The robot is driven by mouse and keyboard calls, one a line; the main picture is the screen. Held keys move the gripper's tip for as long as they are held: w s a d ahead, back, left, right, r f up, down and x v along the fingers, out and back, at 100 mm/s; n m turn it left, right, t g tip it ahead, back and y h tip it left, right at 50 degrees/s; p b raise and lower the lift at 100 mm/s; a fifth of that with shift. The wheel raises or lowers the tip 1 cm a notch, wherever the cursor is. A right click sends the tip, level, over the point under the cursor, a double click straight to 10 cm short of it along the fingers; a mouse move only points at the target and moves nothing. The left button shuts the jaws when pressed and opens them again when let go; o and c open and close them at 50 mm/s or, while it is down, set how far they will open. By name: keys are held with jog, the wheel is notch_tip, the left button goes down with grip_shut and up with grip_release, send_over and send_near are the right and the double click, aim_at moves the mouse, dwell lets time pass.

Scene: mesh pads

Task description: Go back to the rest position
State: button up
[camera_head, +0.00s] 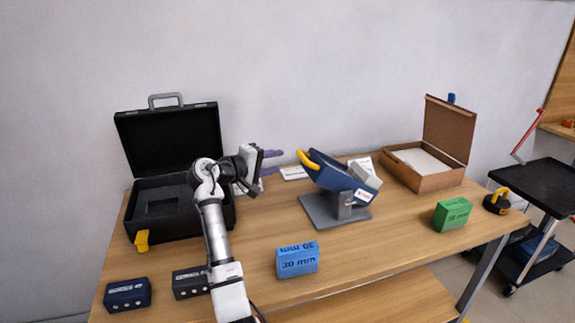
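My gripper (272,162) is at the end of my white and black arm, above the back left part of the table. Its two purple-grey fingers point right and are apart from each other, with nothing seen between them. It is to the left of a blue tilted holder (335,177) with a yellow handle on a grey stand. My arm reaches up from the front edge and covers part of the open black case.
An open black case (140,205) stands at left. A blue "30 mm" block (297,262), two small dark boxes (127,294) (190,284) and a green block (453,213) lie towards the front. An open cardboard box (431,188) stands back right. A black cart (540,187) is at far right.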

jog(key=shift+v, duration=1.15)
jog(key=shift+a+r, duration=0.1)
